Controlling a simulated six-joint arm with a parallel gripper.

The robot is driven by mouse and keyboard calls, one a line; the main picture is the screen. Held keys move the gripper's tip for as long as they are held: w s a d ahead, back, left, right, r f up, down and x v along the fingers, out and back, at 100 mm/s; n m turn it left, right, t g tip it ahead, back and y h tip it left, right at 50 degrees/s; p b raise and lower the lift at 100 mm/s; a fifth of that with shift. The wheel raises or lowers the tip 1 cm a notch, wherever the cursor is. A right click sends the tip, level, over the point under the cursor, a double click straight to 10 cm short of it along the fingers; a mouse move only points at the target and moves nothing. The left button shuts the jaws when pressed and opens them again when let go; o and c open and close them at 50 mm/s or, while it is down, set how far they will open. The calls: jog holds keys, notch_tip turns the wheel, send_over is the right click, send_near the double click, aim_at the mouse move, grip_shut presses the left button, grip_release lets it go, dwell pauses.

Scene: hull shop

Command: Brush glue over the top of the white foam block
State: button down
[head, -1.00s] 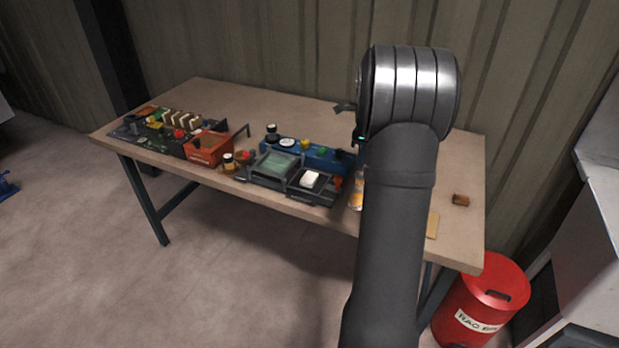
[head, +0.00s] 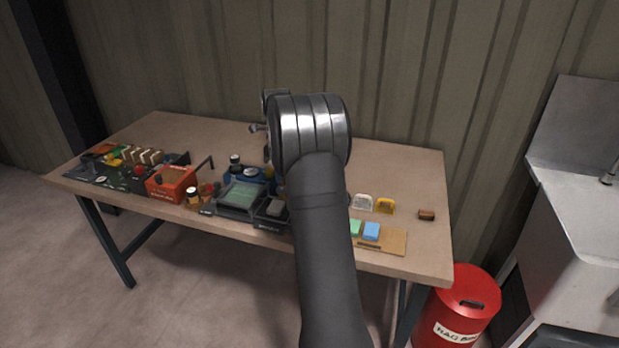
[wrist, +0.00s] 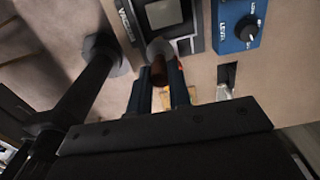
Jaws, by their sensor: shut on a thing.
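A small pale block (head: 275,208), probably the white foam block, sits in a dark holder on the bench in the head view, beside my arm and looking grey. In the wrist view a light grey square (wrist: 165,13) lies in a black-framed holder at the top edge; I take it as the same block. My gripper (wrist: 158,75) is shut on a brown, round-handled thing (wrist: 159,70), probably the brush, with a grey round part at its far end. Its bristles cannot be made out. In the head view my arm hides the gripper.
Left of the holder are a green-topped tray (head: 241,197), small jars and an orange box (head: 171,184). A blue unit with a knob (wrist: 240,25) is close right in the wrist view. A board (head: 395,242) bears green and blue blocks. The right back of the bench is mostly clear.

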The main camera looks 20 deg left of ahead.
jog(key=shift+s+a+f, duration=0.15)
jog(key=shift+a+f, duration=0.7)
jog(key=shift+f, duration=0.25)
jog(key=shift+s+a+f, duration=0.1)
jog(key=shift+a+f, duration=0.7)
jog(key=shift+f, duration=0.3)
jog(key=shift+f, duration=0.3)
jog(key=shift+w, duration=0.2)
jog(key=shift+w, duration=1.3)
jog(key=shift+w, duration=0.1)
jog(key=shift+w, duration=0.55)
jog(key=shift+s, duration=0.1)
